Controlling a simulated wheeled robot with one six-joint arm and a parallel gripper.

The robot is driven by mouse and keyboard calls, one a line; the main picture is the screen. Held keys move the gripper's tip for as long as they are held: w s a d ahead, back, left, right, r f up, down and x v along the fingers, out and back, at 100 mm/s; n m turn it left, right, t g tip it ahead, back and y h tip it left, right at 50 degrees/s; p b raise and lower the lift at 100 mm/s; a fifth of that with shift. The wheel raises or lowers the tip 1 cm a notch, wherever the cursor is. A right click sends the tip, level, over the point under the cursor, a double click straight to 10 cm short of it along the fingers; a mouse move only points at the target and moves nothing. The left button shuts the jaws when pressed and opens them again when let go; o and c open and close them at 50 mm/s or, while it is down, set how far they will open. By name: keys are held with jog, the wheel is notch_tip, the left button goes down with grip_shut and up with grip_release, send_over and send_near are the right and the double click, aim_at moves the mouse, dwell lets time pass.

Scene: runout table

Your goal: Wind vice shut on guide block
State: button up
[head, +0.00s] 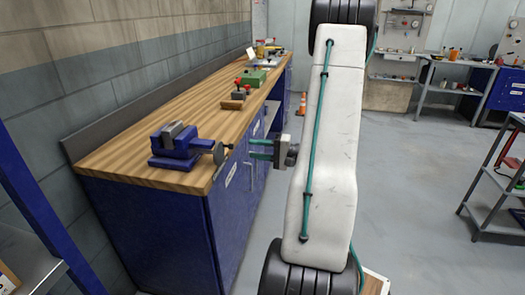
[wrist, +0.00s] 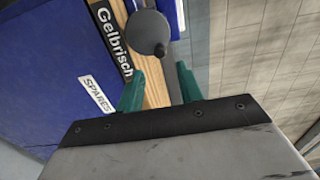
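The blue vice (head: 174,148) stands on the near end of the wooden workbench (head: 150,112). Grey metal shows at its jaws; I cannot tell the guide block from the jaws, nor whether the jaws are closed. The vice's round grey handle (head: 219,153) sticks out over the bench's front edge. My gripper (head: 250,149) is just right of the handle, apart from it, its two teal fingers pointing at it. In the wrist view the handle disc (wrist: 147,32) lies beyond the fingertips, slightly left of centre. The gripper (wrist: 157,78) is open with nothing between its fingers.
A wooden block with red knobs (head: 233,100) and a green box (head: 255,78) stand farther along the bench. Blue cabinet fronts (head: 235,190) lie below the bench edge. A grey shelf cart (head: 490,200) stands at the right.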

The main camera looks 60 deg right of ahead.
jog(key=w+a+n, duration=0.2)
jog(key=w+n, duration=0.4)
jog(key=n, duration=0.6)
jog(key=shift+w+a+n, duration=0.25)
jog(key=shift+a+n, duration=0.15)
grip_shut()
jog(key=m, duration=0.3)
jog(key=shift+d+f+m, duration=0.2)
jog(key=shift+f+m, duration=0.1)
jog(key=shift+f, duration=0.1)
jog(key=m, duration=0.3)
jog(key=shift+w+f, duration=0.1)
jog(key=shift+f, duration=0.3)
